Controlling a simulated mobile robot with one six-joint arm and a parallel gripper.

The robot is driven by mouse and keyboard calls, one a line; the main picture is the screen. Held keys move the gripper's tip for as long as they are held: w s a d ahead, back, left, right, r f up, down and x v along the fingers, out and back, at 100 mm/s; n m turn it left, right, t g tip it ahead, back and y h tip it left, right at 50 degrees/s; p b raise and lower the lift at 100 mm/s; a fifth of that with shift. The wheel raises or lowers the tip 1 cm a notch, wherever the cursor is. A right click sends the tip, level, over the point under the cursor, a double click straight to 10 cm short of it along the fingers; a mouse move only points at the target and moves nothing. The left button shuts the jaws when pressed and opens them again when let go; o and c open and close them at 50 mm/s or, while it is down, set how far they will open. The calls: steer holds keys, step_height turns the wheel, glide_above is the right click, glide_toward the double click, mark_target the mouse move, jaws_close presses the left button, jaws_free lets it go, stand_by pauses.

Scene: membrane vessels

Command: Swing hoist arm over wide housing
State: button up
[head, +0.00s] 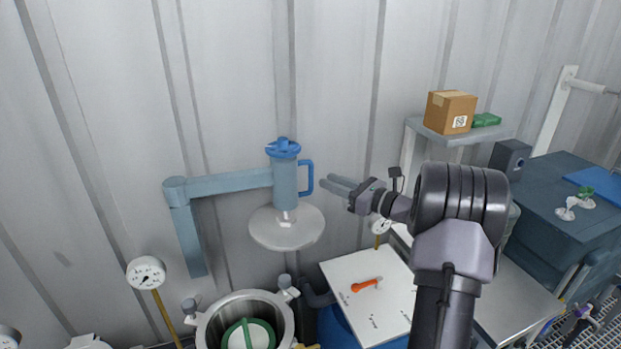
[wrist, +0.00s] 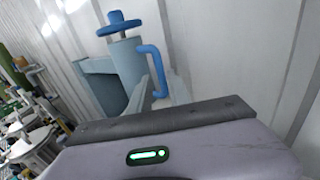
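The blue-grey hoist arm (head: 230,183) reaches right from its post to an upright cylinder with a blue knob on top. A blue side handle (head: 308,177) is on the cylinder's right; it also shows in the wrist view (wrist: 156,70). A round pale lid (head: 287,229) hangs under the cylinder. The wide housing (head: 212,330), a round open metal vessel with a green handled piece inside, stands below and left of the lid in the head view. My gripper (head: 327,183) is just right of the handle, its fingers a little apart, with nothing seen held.
A white panel with an orange lever (head: 367,285) lies to the right of the housing. A gauge (head: 146,273) stands at left. A shelf (head: 460,134) bears a cardboard box (head: 449,112). A corrugated wall is close behind the hoist.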

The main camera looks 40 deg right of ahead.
mark_target(311, 175)
steer(key=b+x, duration=0.1)
steer(key=x, duration=0.6)
steer(key=shift+w, duration=0.15)
steer(key=shift+c, duration=0.4)
jaws_close()
steer(key=shift+f, duration=0.1)
stand_by(0.7)
